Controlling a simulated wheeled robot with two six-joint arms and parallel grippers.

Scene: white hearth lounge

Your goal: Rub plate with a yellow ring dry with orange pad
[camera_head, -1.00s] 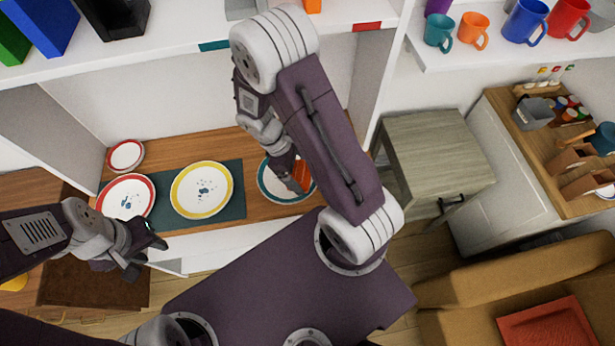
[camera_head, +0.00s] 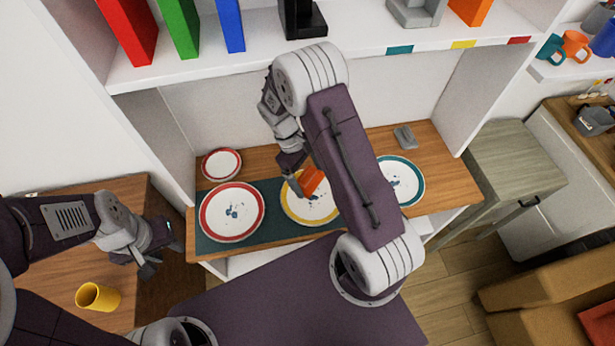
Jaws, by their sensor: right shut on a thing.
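The plate with a yellow ring (camera_head: 318,213) lies on the dark green mat (camera_head: 262,234), with blue-grey wet marks on its white middle. My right arm hides its right part. My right gripper (camera_head: 299,184) is shut on the orange pad (camera_head: 313,179), which is over the plate's upper part. I cannot tell whether the pad touches the plate. My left gripper (camera_head: 163,256) is open and empty, left of the mat and in front of the wooden counter.
A red-ringed plate (camera_head: 232,203) is to the left, with a small red-rimmed plate (camera_head: 222,163) behind. A teal-ringed plate (camera_head: 408,184) is to the right, near a grey object (camera_head: 405,137). A white shelf (camera_head: 360,30) hangs above.

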